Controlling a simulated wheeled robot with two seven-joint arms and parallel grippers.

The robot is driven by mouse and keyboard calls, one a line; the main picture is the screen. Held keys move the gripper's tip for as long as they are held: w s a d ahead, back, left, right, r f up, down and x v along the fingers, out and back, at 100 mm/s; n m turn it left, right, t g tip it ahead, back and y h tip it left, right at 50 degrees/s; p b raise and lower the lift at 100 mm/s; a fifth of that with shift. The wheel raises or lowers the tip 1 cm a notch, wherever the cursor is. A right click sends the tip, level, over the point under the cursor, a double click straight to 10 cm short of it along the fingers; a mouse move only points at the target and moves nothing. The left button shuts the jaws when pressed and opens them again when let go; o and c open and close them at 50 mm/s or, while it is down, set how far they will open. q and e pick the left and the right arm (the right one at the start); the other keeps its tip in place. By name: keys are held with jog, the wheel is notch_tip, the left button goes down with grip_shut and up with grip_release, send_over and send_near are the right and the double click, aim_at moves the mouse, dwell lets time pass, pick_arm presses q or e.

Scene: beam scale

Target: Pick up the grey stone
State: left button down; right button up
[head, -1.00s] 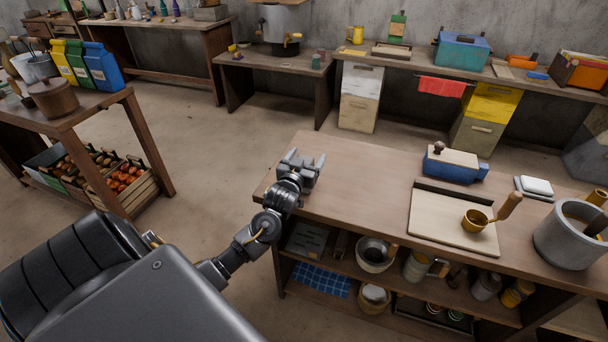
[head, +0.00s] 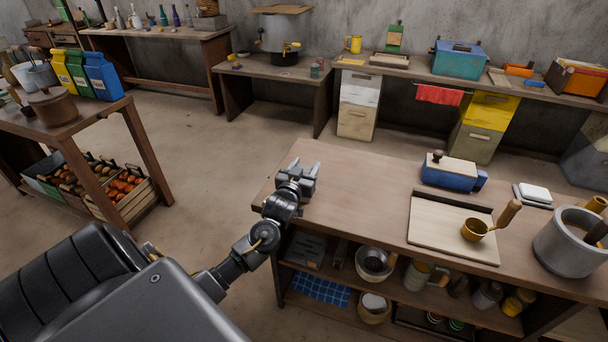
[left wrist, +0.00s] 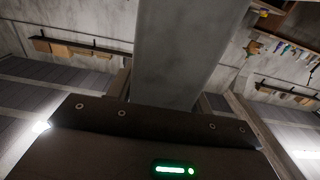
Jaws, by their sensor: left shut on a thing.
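My left gripper (head: 305,166) is over the left end of the wooden table, with its fingertips pointing away from me. In the left wrist view a broad, smooth grey piece, the grey stone (left wrist: 178,50), fills the space between the fingers. The gripper is shut on it. The stone's far end runs out of the top of that view. In the head view I cannot make out the stone apart from the grey gripper. My right gripper is not in view.
The wooden table (head: 345,215) is bare in its left half. Farther right are a blue box with a wooden lid (head: 450,173), a board (head: 440,235) with a brass ladle (head: 476,229), a white block (head: 535,190) and a grey pot (head: 565,245).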

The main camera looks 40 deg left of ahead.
pick_arm(q)
jog(key=shift+r, duration=0.3)
